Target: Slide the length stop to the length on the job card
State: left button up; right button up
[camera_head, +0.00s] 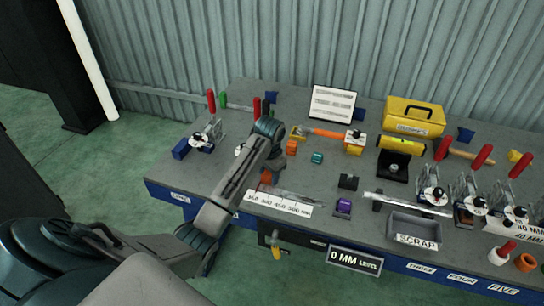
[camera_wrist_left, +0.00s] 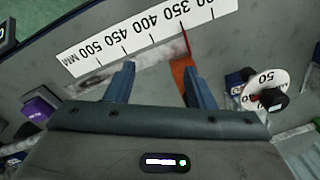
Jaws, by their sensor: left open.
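The orange length stop (camera_wrist_left: 182,78) sits beside the white millimetre scale (camera_wrist_left: 130,45) in the left wrist view. Its thin red pointer lies close to the 350 mark. My left gripper (camera_wrist_left: 160,78) is open, with the stop between its fingers, near the right finger; I cannot tell whether they touch. In the head view the scale (camera_head: 279,204) lies along the bench's front edge, and the stop (camera_head: 266,177) shows partly below my left wrist. The white card (camera_head: 333,103) stands at the back; its text is too blurred to read. My right gripper is not visible.
A dial marked 50 (camera_wrist_left: 265,88) stands right of the stop in the left wrist view. The grey scrap tray (camera_head: 415,227), a purple-topped block (camera_head: 343,207) and several red-handled clamps stand to the right. A yellow case (camera_head: 413,118) is at the back.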

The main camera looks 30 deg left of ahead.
pick_arm(q)
notch_tip(320, 180, up, 8)
jog(key=h, duration=0.1)
send_over(266, 171)
jog(key=w, duration=0.2)
jog(key=shift+s+d+r+g, duration=0.2)
jog(key=shift+s+d+g, duration=0.05)
jog(key=shift+d+g, duration=0.15)
jog(key=shift+r, duration=0.2)
jog(key=shift+f, duration=0.1)
notch_tip(266, 171, down, 9)
jog(key=p, duration=0.3)
jog(key=shift+f, duration=0.75)
jog(key=shift+c, duration=0.2)
grip_shut()
